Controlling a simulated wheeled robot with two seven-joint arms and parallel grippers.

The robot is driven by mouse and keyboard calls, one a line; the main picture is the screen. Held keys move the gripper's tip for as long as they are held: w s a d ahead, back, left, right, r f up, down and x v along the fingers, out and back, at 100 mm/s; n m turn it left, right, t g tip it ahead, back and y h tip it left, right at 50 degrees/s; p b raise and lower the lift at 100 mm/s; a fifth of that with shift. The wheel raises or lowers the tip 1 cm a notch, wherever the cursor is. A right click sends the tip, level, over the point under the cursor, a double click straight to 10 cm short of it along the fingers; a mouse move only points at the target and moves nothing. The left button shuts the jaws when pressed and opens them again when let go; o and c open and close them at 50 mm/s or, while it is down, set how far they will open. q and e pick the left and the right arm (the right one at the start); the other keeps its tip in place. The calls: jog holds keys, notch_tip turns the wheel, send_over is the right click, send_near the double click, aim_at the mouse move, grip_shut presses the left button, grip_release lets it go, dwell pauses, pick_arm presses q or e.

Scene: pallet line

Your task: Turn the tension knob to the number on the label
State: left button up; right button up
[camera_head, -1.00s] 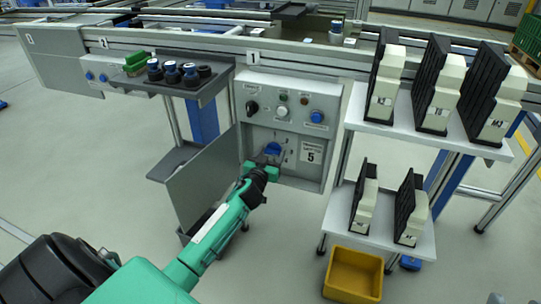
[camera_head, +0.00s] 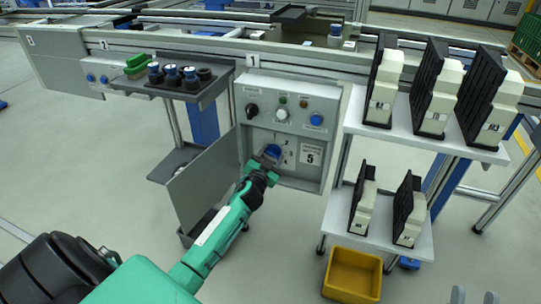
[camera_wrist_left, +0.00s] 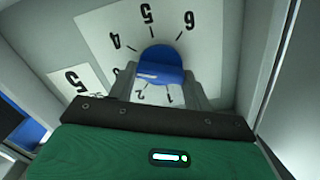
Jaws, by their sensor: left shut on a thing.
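The blue tension knob (camera_head: 272,151) is on the grey panel inside the opened cabinet. My left gripper (camera_head: 268,158) is shut on it, with a finger on each side in the left wrist view (camera_wrist_left: 158,88). There the knob (camera_wrist_left: 160,62) sits on a white dial (camera_wrist_left: 120,22) with 4, 5 and 6 above it and lower numbers partly hidden by the fingers. I cannot tell its pointer's position for sure. The label (camera_head: 311,156) right of the knob reads 5. Two grey tips at the bottom right edge look like my right gripper (camera_head: 474,297), apart and empty.
The cabinet door (camera_head: 204,184) hangs open left of my left gripper. A black knob (camera_head: 252,110), a white knob and a blue button sit above. A shelf (camera_head: 420,135) of black and white units stands right, with a yellow bin (camera_head: 352,275) below.

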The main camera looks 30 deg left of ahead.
pick_arm(q)
jog(key=m, duration=0.2)
jog(key=shift+m, duration=0.4)
jog(key=m+p, duration=0.1)
jog(key=m, duration=0.1)
jog(key=shift+d+m, duration=0.1)
jog(key=shift+m, duration=0.3)
jog(key=m, duration=0.3)
jog(key=shift+f+m, duration=0.15)
jog(key=shift+m, duration=0.15)
jog(key=m, duration=0.3)
jog(key=shift+m, duration=0.3)
pick_arm(e)
notch_tip(320, 180, down, 6)
jog(key=a+g, duration=0.2)
jog(key=g, duration=0.2)
jog(key=shift+w+f+h, duration=0.2)
jog(key=shift+w+h, duration=0.1)
jog(key=shift+w, duration=0.1)
jog(key=shift+s+f, duration=0.1)
jog(key=shift+f, duration=0.1)
pick_arm(q)
jog(key=shift+f, duration=0.1)
jog(key=o, duration=0.9)
jog(key=shift+o, duration=0.4)
pick_arm(e)
jog(key=shift+w+r, duration=0.2)
jog(key=shift+r, duration=0.05)
